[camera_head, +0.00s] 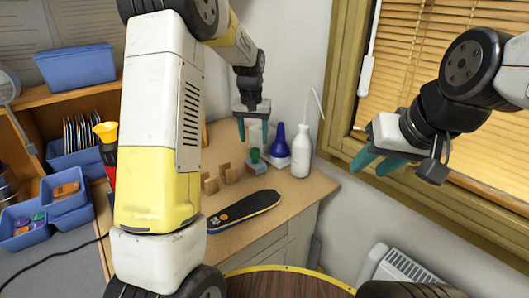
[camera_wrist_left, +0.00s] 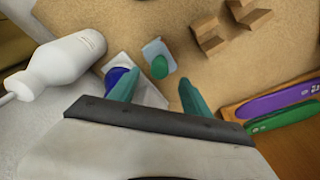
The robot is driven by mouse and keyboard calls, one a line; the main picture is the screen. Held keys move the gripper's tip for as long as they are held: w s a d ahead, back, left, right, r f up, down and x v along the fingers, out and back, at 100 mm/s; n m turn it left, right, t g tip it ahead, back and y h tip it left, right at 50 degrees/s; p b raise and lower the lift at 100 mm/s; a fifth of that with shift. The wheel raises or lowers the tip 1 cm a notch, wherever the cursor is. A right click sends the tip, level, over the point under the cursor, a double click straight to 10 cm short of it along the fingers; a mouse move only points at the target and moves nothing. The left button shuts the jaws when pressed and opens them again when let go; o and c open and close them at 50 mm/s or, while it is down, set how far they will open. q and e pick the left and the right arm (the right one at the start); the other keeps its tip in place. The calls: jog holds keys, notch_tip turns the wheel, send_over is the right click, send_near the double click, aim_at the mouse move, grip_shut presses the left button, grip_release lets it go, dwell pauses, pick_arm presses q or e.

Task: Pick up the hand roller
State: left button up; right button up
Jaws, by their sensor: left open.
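No hand roller can be picked out for certain. A green knob on a pale blue block (camera_head: 257,170) stands on the wooden worktop; the block also shows in the left wrist view (camera_wrist_left: 153,49). A blue pear-shaped thing (camera_head: 279,141) stands on a white base behind it. Two empty wooden notched brackets (camera_head: 228,173) stand to the left. My left gripper (camera_head: 253,140) is open and empty, pointing down above the green knob. In the left wrist view the knob shows beyond the gap between its fingertips (camera_wrist_left: 157,88). My right gripper (camera_head: 372,166) is open and empty by the window.
A white squeeze bottle (camera_head: 301,151) stands close right of the blue thing. Blue bins (camera_head: 67,192) and a red tool with a yellow top (camera_head: 107,150) are at the left.

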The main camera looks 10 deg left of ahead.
aim_at(255, 149)
pick_arm(q)
jog(key=f, duration=0.3)
jog(key=w+f, duration=0.1)
jog(key=f, duration=0.2)
jog(key=shift+w+f, duration=0.2)
jog(key=shift+f, duration=0.15)
grip_shut()
